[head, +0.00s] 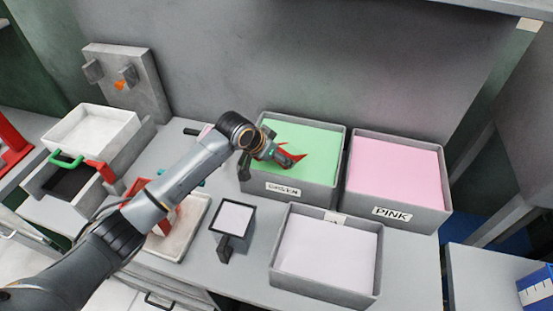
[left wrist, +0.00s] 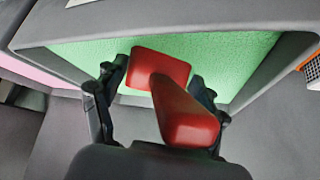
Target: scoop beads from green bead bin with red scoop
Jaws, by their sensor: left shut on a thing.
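The green bead bin (head: 327,185) is a grey box with a label, filled with light green beads (head: 318,136). My left gripper (head: 284,157) is over this bin, shut on the red scoop (head: 305,152). In the left wrist view the scoop's red handle (left wrist: 188,115) lies between the two fingers of the gripper (left wrist: 158,95). The scoop is against or just above the green beads (left wrist: 250,55); I cannot tell how deep it sits. The gripper hides part of the scoop in the head view. My right gripper is not in view.
A pink bin (head: 430,215) stands right of the green one. A bin with white contents (head: 325,292) stands in front. A small grey box with a handle (head: 226,245) and a tray (head: 160,250) are to the left. A wall rises behind the bins.

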